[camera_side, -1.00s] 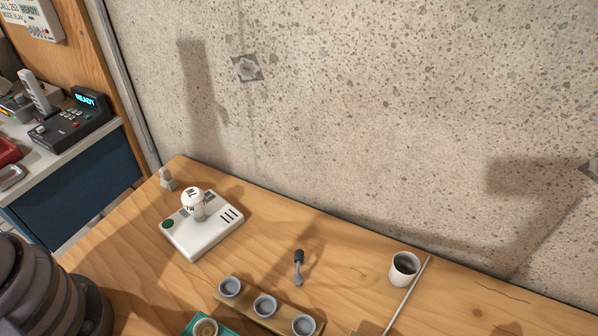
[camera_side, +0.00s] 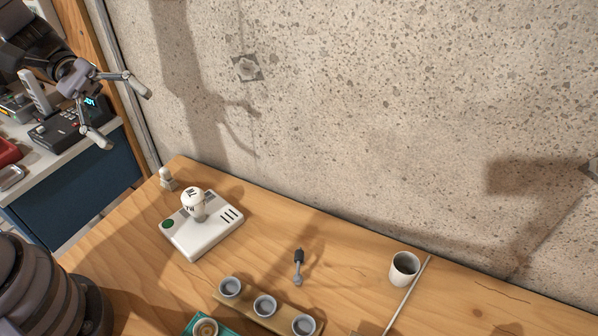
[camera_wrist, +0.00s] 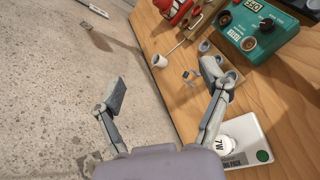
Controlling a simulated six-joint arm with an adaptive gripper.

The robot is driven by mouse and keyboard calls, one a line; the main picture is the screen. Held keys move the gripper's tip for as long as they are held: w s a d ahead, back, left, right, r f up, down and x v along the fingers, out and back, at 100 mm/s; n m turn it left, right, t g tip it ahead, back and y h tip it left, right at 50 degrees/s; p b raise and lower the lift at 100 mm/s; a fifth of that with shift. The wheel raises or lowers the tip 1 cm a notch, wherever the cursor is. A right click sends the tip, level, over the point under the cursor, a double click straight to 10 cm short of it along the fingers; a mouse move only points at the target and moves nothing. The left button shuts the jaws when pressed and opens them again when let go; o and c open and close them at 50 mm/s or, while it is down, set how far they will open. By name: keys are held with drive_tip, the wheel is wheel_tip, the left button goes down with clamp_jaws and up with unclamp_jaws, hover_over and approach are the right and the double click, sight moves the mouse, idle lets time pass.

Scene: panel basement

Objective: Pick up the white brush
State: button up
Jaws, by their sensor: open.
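No thing in view is plainly a white brush. A small pale upright piece (camera_side: 167,180) stands at the table's back left corner in the side view; I cannot tell whether it is the brush. A thin pale rod (camera_side: 408,295) lies beside a white cup (camera_side: 404,268); I see no bristles on it. My gripper (camera_side: 118,112) is open and empty, high at the upper left, apart from the table things. In the wrist view my gripper (camera_wrist: 165,85) shows its fingers spread wide, the right one covering part of the table.
A teal box (camera_wrist: 262,35) with knobs shows in the wrist view. The concrete wall (camera_side: 350,110) bounds the back.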

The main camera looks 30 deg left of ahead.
drive_tip(key=w+a+f+n+t+h, duration=0.2)
drive_tip(key=w+f+n+t, duration=0.25)
drive_tip(key=w+n, duration=0.25)
drive_tip(key=n+t+y, duration=0.8)
drive_tip(key=n+t, duration=0.2)
drive_tip(key=n, duration=0.4)
hover_over(163, 181)
drive_tip(key=s+d, duration=0.1)
drive_tip(key=d, duration=0.4)
wheel_tip(163, 181, down, 16)
drive_tip(key=s+a+f+n+y, duration=0.1)
drive_tip(key=f+y, duration=0.1)
drive_tip(key=f, duration=0.1)
drive_tip(key=s+a+f+n+y, duration=0.1)
drive_tip(key=a+f+y, duration=0.1)
drive_tip(key=f, duration=0.1)
drive_tip(key=s+a+f+n+y, duration=0.1)
drive_tip(key=s+a+f+y, duration=0.1)
drive_tip(key=f, duration=0.2)
drive_tip(key=shift+s+g, duration=0.1)
drive_tip(key=shift+g, duration=0.15)
drive_tip(key=shift+w+a+f+n, duration=0.1)
drive_tip(key=shift+w+f+n, duration=0.1)
drive_tip(key=shift+n, duration=0.1)
drive_tip(key=x, duration=0.6)
drive_tip(key=shift+w+f, duration=0.15)
drive_tip(key=shift+w, duration=0.25)
drive_tip(key=c, duration=1.3)
